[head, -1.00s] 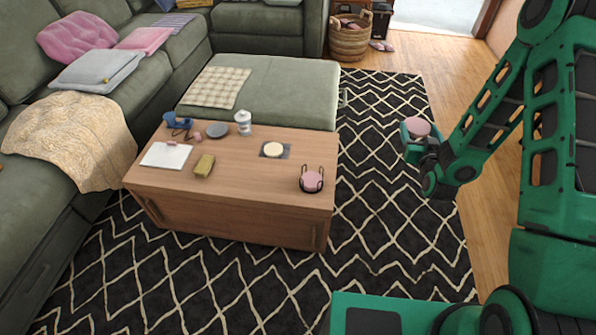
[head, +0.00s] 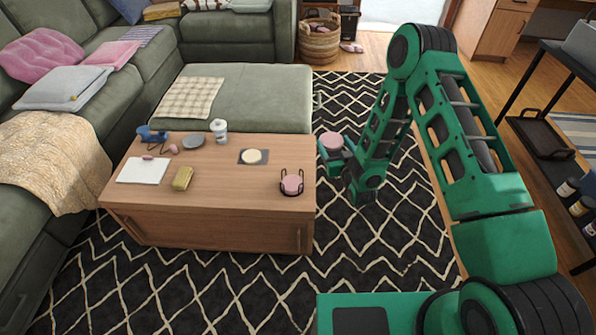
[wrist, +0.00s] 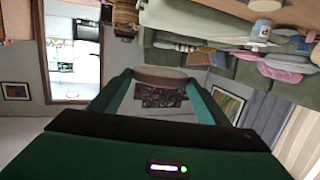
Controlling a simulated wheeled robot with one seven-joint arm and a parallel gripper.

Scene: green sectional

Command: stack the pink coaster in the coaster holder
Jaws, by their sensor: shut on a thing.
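My gripper (head: 334,151) is shut on the pink coaster (head: 331,140), a round flat disc, and holds it above the rug just off the right end of the coffee table. In the wrist view the coaster (wrist: 160,72) shows edge-on between my two fingertips (wrist: 160,85). The coaster holder (head: 292,189) is a dark wire rack at the table's front right corner. A pink coaster (head: 291,183) sits inside it. My gripper is up and to the right of the holder, apart from it.
The wooden coffee table (head: 225,205) also bears a cream disc on a dark square (head: 253,156), a white jar (head: 219,131), a grey disc (head: 193,139), a yellow-green block (head: 183,178) and a white pad (head: 143,170). A black shelf (head: 540,131) stands at the right.

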